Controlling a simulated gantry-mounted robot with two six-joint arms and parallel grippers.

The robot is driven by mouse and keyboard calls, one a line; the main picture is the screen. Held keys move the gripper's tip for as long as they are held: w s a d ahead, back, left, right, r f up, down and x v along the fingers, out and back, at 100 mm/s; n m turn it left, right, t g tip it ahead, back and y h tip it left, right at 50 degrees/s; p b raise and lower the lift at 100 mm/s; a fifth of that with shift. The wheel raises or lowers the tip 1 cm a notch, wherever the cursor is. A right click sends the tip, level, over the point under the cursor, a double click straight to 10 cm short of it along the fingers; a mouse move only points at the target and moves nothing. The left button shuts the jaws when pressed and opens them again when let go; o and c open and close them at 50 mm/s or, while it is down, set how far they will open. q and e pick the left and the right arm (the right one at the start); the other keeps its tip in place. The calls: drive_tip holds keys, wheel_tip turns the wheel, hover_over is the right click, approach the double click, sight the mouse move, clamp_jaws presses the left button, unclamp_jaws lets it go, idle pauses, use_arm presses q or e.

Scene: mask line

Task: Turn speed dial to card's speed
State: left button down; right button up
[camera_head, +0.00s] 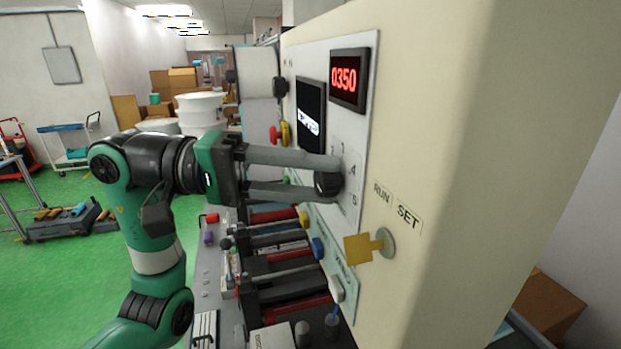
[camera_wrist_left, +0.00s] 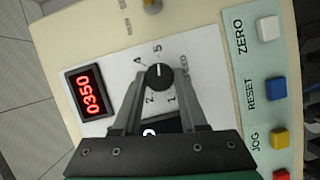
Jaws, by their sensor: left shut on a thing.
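The black speed dial (camera_head: 325,186) sits on the light panel of the cream machine, ringed by printed numbers. My left gripper (camera_head: 332,173) is shut on the dial, with one finger on each side. In the left wrist view, the dial (camera_wrist_left: 160,77) is between the fingertips (camera_wrist_left: 161,75), and its pale mark appears to point towards the 5. The red display (camera_head: 343,79) reads 0350; the same digits show on the display (camera_wrist_left: 89,93) in the left wrist view. I cannot make out a card with a speed. My right gripper is not in view.
A yellow key (camera_head: 358,248) sticks out below the RUN and SET labels, near the dial. A dark screen (camera_head: 311,114) is left of the display. White, blue (camera_wrist_left: 275,88), yellow and red buttons line the panel beside the dial. Machine rails lie below my arm.

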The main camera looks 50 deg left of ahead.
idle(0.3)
use_arm(q)
drive_tip(key=shift+c, duration=2.2)
unclamp_jaws()
drive_tip(key=b+v, duration=0.1)
drive_tip(key=v, duration=1)
drive_tip(key=shift+s+a, duration=0.2)
drive_tip(key=shift+s, duration=0.05)
